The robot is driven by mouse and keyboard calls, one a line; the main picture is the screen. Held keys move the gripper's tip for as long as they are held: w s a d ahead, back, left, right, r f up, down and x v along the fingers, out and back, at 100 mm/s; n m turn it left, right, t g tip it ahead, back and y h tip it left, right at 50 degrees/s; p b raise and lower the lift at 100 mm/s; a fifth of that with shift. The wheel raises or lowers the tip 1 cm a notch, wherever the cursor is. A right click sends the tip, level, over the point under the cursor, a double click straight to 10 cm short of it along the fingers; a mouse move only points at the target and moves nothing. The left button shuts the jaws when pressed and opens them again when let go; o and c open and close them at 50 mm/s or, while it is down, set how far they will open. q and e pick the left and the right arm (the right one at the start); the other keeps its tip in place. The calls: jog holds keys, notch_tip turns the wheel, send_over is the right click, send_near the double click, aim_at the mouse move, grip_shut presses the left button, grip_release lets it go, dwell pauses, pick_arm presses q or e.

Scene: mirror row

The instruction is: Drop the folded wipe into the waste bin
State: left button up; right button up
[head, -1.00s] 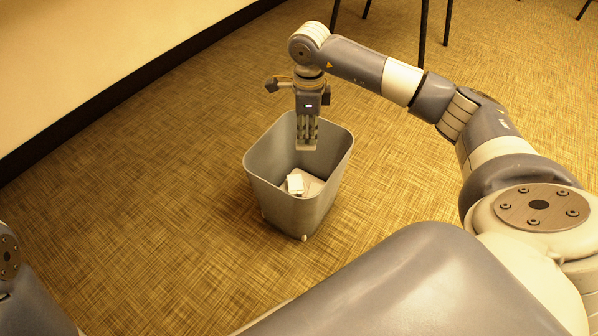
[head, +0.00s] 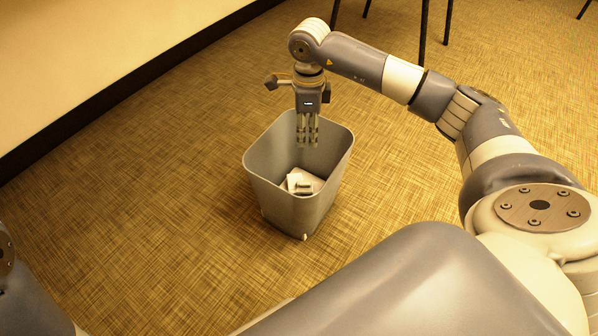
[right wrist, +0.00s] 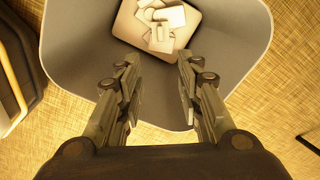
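The grey waste bin (head: 265,170) stands upright on the carpet in the head view. My right gripper (head: 307,144) points down at the bin's mouth, its fingertips just inside the rim line. In the right wrist view the two fingers (right wrist: 158,66) are spread apart with nothing between them. Below them, inside the bin (right wrist: 75,30), several pale flat pieces lie at the bottom. The folded wipe (head: 303,187) appears to be the small pale piece with a dark side on top of them. My left gripper is outside the views.
Dark thin furniture legs (head: 423,35) stand on the carpet behind the right arm. A pale wall with a dark baseboard (head: 90,105) runs along the left. The carpet (head: 150,240) around the bin is clear.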

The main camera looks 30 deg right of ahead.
notch_tip(320, 180, up, 11)
jog(key=shift+r, duration=0.15)
jog(key=shift+a, duration=0.1)
dwell(0.4)
